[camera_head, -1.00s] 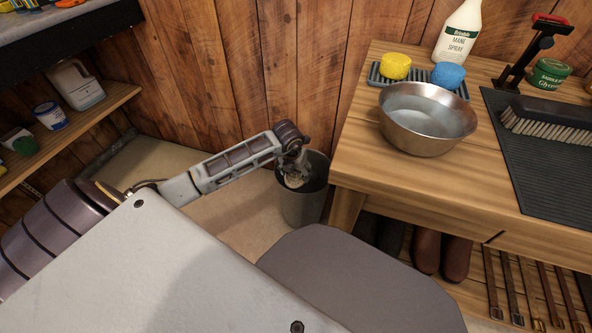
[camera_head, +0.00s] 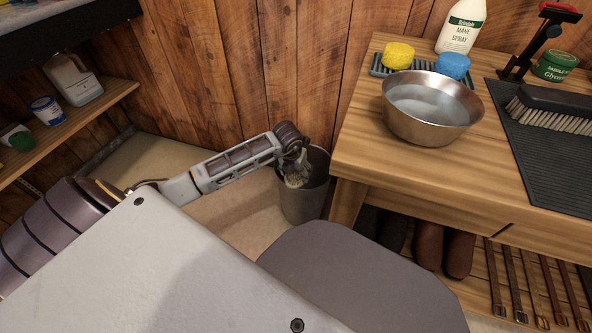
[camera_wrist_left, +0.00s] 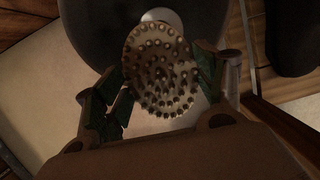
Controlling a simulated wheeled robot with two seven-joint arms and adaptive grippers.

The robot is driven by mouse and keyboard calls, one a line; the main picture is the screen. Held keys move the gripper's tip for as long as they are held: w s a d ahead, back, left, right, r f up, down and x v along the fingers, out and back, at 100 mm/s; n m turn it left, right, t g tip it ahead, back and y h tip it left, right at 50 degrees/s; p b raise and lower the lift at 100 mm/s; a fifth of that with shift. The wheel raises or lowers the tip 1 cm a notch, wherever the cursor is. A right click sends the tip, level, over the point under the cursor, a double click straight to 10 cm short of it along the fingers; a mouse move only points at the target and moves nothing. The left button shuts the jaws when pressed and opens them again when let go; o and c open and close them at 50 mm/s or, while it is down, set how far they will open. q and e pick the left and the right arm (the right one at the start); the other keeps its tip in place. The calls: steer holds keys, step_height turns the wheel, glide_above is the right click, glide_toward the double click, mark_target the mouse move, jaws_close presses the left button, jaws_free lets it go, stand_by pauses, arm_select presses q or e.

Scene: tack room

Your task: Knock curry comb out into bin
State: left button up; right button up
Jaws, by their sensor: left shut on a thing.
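The curry comb (camera_wrist_left: 160,70) is a round disc with rows of blunt studs, seen face-on in the left wrist view. My left gripper (camera_wrist_left: 158,85) is shut on it, with a finger at each side. In the head view my left gripper (camera_head: 296,172) is over the mouth of the grey bin (camera_head: 303,206), and the comb is mostly hidden there by the gripper. The bin stands on the floor beside the bench. My right gripper is not in view.
The wooden bench (camera_head: 365,150) stands right of the bin. It bears a metal bowl (camera_head: 430,125) of water, sponges, a spray bottle (camera_head: 461,28) and a brush (camera_head: 555,112) on a dark mat. Boots and straps lie below. Shelves stand at the left.

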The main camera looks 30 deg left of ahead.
arm_select(q)
step_height(320, 180, down, 4)
steer(key=shift+r+b, duration=0.15)
steer(key=shift+b, duration=0.8)
steer(key=shift+r+p, duration=2.25)
steer(key=shift+r, duration=0.45)
steer(key=shift+f, duration=0.1)
steer(key=shift+f+b, duration=1.7)
steer(key=shift+f, duration=0.85)
steer(key=shift+r+p, duration=2.15)
steer(key=shift+r, duration=0.55)
steer(key=shift+f, duration=0.1)
